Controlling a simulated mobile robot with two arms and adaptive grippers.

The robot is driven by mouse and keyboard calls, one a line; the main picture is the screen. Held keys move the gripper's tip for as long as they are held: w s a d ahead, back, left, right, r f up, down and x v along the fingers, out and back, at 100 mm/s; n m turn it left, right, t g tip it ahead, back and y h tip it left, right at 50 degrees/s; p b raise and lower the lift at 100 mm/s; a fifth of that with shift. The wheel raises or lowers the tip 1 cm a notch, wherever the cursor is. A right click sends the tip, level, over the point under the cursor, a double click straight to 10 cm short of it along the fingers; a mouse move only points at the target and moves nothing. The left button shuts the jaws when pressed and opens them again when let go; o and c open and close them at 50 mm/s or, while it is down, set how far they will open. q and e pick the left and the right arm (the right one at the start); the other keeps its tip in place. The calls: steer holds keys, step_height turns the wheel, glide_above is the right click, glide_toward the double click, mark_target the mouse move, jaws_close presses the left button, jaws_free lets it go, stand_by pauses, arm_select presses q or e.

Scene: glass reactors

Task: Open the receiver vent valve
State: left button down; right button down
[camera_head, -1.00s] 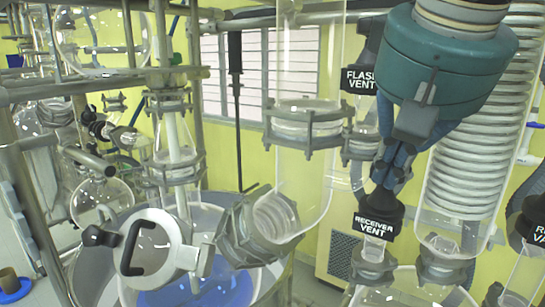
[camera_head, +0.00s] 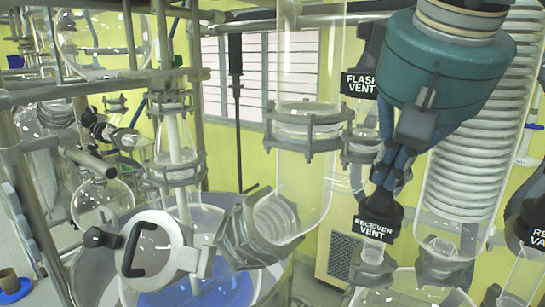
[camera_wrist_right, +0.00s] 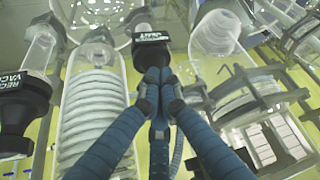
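The receiver vent valve (camera_head: 378,213) has a black knob with a white "RECEIVER VENT" label and sits on a glass neck at lower right of the head view. It also shows at top middle of the wrist view (camera_wrist_right: 151,38), label inverted. My right gripper (camera_head: 388,178) reaches down from above, its blue fingers closed together at the top of the knob. In the wrist view the fingertips (camera_wrist_right: 155,78) meet at the knob's narrow end, which they partly hide. My left gripper is not in view.
The flask vent valve (camera_head: 359,84) is close behind, left of my right gripper. The coiled glass condenser (camera_head: 468,160) stands close on the right, with the receiver vacuum valve (camera_head: 531,222) beyond it. Glass vessel (camera_head: 303,180) and metal clamps crowd the left side.

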steer(key=shift+d, duration=0.15)
steer(key=shift+d+f+p, duration=0.1)
steer(key=shift+d+p, duration=1)
steer(key=shift+d, duration=0.4)
steer(key=shift+s, duration=0.15)
step_height(320, 180, up, 6)
steer(key=shift+s, duration=0.2)
stand_by(0.5)
